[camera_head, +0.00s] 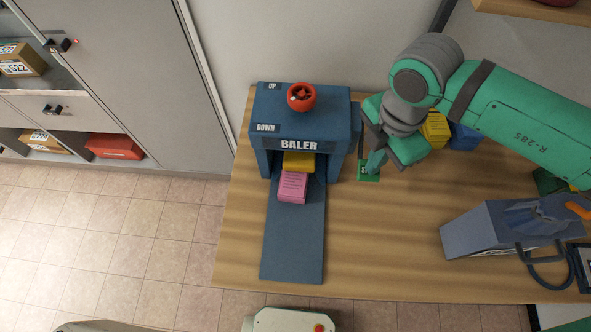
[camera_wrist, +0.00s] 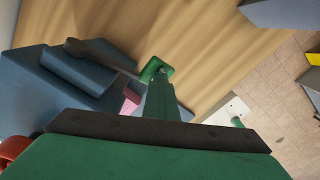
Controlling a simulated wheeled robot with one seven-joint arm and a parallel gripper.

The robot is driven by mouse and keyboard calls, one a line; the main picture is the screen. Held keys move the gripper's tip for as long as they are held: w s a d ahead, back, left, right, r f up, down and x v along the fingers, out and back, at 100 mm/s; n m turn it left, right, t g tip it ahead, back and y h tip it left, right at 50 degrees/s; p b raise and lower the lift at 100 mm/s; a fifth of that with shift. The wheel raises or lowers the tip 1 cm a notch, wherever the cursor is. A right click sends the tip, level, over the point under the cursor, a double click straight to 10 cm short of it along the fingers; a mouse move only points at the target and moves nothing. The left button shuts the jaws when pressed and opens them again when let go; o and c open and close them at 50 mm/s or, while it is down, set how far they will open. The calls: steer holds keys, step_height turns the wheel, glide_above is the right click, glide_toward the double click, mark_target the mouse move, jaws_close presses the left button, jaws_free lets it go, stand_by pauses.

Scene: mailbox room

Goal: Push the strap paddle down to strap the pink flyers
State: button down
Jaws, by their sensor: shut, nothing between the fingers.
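The blue baler (camera_head: 300,128) stands on the wooden table. The stack of pink flyers (camera_head: 292,187) lies at its mouth, under a yellow part (camera_head: 298,162); its pink edge shows in the wrist view (camera_wrist: 130,101). A green paddle (camera_head: 369,176), likely the strap paddle, is at the baler's right. In the wrist view this paddle (camera_wrist: 152,69) sits at the end of a dark lever (camera_wrist: 92,57) on the baler's side. My gripper (camera_head: 374,165) is shut and empty, pointing down over the paddle. Its fingertips overlap the paddle's edge in view; I cannot tell if they touch.
A blue ramp (camera_head: 293,245) runs forward from the mouth. Yellow and blue boxes stand behind my gripper. The table's middle is clear.

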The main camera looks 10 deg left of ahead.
steer(key=shift+w+r, duration=0.1)
steer(key=shift+r, duration=1.4)
steer(key=shift+d+r, duration=0.1)
steer(key=shift+r, duration=3.95)
